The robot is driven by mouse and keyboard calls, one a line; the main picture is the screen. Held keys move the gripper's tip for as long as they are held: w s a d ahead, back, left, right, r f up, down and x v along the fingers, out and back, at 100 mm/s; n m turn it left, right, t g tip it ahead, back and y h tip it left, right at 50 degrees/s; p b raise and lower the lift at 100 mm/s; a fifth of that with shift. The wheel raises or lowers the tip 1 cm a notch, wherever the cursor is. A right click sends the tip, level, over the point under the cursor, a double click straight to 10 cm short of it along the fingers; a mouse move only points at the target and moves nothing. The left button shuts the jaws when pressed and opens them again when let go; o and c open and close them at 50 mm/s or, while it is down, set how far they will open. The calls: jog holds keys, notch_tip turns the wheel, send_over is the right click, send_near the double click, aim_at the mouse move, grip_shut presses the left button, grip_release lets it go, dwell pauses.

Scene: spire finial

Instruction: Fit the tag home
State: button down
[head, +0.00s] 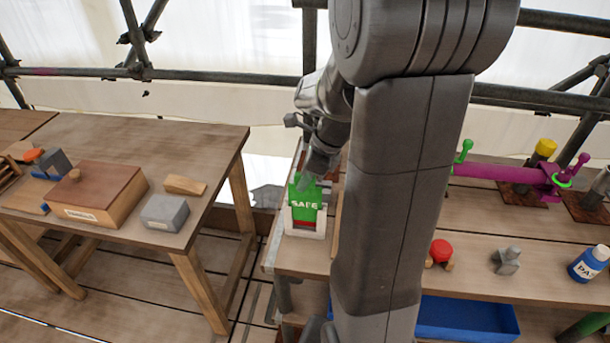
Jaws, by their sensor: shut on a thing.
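The green tag (306,205), with "SAFE" in white letters, stands upright at the left end of the right-hand bench. Its lower part sits at a white holder (305,233) with raised sides and a red patch showing in its front. My gripper (305,182) is above the tag and shut on its top edge. The fingertips are small and partly hidden, and I cannot tell how deep the tag sits in the holder.
A wooden box (85,195), grey block (165,213) and wooden wedge (185,185) lie on the left table. The right bench bears a red-topped knob (441,251), a grey fitting (507,260), a blue bottle (588,263) and a purple pipe (500,174). A gap separates the tables.

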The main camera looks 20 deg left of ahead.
jog(key=shift+f+b, duration=1.4)
jog(key=shift+f, duration=1.15)
jog(key=c, duration=0.6)
grip_release()
jog(key=shift+r, duration=0.1)
jog(key=shift+p+v, duration=4.2)
jog(key=shift+v, duration=0.25)
